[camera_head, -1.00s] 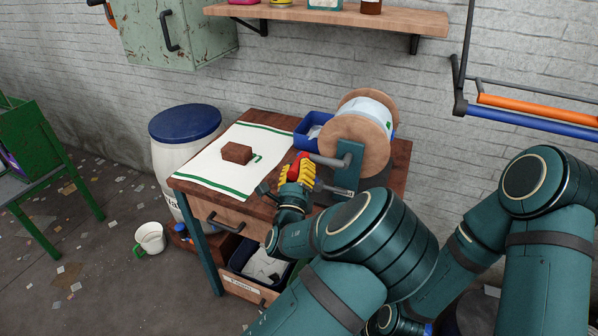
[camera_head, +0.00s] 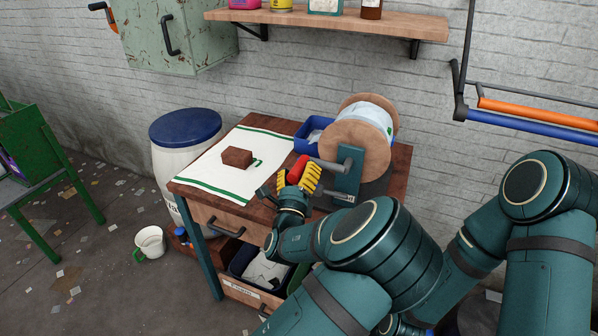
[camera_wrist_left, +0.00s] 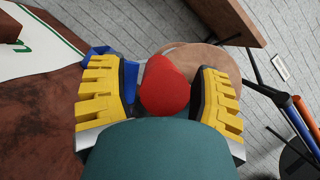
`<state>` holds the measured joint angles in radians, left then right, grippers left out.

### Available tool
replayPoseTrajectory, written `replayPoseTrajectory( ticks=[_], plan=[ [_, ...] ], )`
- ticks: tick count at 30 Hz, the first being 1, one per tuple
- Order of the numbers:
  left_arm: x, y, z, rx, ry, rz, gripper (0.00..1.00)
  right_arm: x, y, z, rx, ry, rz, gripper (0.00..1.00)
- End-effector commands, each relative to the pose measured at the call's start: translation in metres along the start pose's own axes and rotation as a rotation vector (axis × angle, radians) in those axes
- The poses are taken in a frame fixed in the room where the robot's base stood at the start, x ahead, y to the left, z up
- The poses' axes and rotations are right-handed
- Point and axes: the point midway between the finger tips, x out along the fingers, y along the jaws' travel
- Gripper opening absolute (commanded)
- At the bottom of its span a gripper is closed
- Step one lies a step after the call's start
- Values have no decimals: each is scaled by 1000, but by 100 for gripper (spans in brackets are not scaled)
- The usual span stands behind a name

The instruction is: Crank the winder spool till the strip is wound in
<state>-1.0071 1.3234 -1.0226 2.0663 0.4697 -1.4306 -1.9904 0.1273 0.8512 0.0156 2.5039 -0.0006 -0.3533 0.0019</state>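The winder spool (camera_head: 350,143) has wooden end discs and stands on the bench's right side, with pale material (camera_head: 372,114) around its core. Its grey crank arm (camera_head: 347,170) carries a red knob (camera_head: 299,168) on the left side. My left gripper (camera_head: 298,178) has its yellow fingers spread on either side of the knob. In the left wrist view the red knob (camera_wrist_left: 165,86) sits between the fingers, with a narrow gap on the left. A white cloth with green stripes (camera_head: 212,165) lies flat on the bench, a brown block (camera_head: 237,157) on it. My right gripper is out of view.
A blue-lidded drum (camera_head: 185,126) is left of the wooden bench (camera_head: 278,122). A shelf (camera_head: 330,22) and a green cabinet (camera_head: 172,45) hang above. A white mug (camera_head: 149,241) stands on the floor.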

Motion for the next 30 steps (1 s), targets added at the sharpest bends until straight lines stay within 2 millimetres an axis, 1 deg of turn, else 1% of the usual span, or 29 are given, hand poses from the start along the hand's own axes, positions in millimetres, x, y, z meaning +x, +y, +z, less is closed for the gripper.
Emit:
replayPoseTrajectory(
  ticks=[5, 8, 11, 18, 21, 25, 30],
  plan=[
    [-1, 0, 0, 0, 0, 1, 64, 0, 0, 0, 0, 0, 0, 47],
    [-8, 0, 0, 0, 1, 0, 64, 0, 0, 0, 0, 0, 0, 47],
    [-22, 0, -1, 0, 1, 2, 64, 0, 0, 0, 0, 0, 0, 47],
    [-72, 0, -1, 2, 3, 1, 64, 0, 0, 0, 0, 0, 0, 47],
    [-90, 0, 0, 2, 2, 1, 64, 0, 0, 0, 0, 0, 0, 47],
    [-108, 0, -1, 0, 2, 2, 64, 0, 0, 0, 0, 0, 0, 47],
    [-119, 0, 0, 1, 0, 0, 64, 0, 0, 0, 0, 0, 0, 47]
  ],
)
